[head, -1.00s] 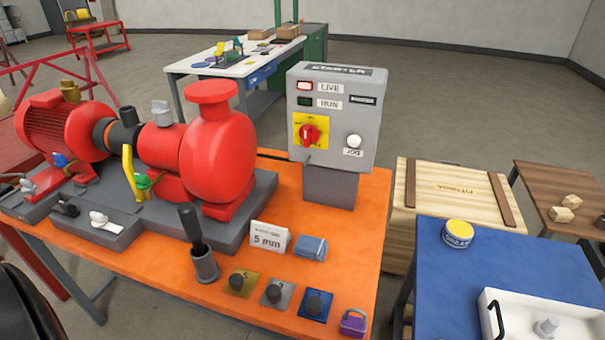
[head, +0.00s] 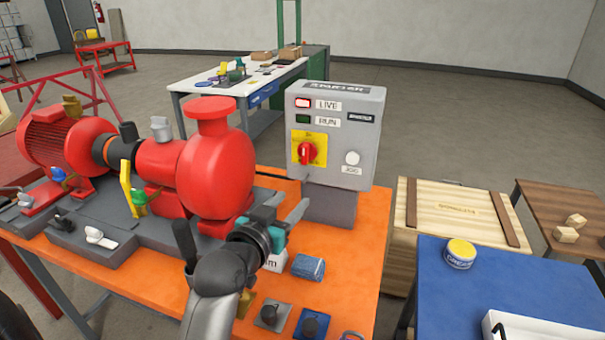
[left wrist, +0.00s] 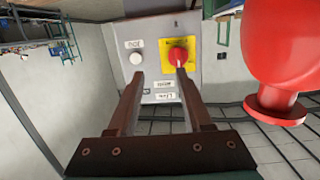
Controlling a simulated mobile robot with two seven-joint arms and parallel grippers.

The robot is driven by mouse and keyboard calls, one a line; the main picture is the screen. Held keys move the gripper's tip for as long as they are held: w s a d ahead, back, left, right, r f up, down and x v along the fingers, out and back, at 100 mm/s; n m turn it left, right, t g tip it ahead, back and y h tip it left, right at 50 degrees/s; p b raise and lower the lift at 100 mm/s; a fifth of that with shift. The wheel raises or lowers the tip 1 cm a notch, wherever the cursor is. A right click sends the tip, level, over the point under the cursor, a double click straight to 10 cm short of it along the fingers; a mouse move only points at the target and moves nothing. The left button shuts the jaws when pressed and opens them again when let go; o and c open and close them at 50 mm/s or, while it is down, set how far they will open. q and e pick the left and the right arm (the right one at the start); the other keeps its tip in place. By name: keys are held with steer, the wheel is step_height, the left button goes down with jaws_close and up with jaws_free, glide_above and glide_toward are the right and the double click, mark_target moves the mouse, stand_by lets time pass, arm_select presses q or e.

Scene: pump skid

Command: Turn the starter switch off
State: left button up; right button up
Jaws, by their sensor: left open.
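The grey starter box (head: 336,130) stands at the back of the orange bench. Its red rotary switch (head: 307,152) sits on a yellow plate, with a LIVE lamp (head: 303,103) lit red and a dark green RUN lamp (head: 303,119) above it. My left gripper (head: 290,207) is open and empty, in front of and below the box, apart from the switch. In the left wrist view the red switch (left wrist: 178,56) shows upside down beyond the fingertips (left wrist: 160,78), nearer the right finger. My right gripper is not in view.
The red pump (head: 215,160) stands left of the box, close to my left arm. A wooden crate (head: 457,215) and blue table (head: 520,280) stand to the right.

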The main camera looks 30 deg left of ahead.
mark_target(304, 148)
arm_select(q)
steer(key=shift+n+t+y, duration=0.6)
steer(key=shift+y, duration=0.3)
steer(key=w+a+r, duration=0.1)
steer(key=w+a, duration=0.1)
steer(key=w, duration=0.3)
steer(key=w+a+r+b, duration=0.1)
steer(key=w+a, duration=0.1)
steer(key=w, duration=0.3)
steer(key=w+a+r, duration=0.1)
steer(key=w+a, duration=0.1)
steer(key=w, duration=0.3)
steer(key=shift+w+a+r, duration=0.15)
steer(key=shift+w+a, duration=0.05)
steer(key=shift+a, duration=0.1)
jaws_close()
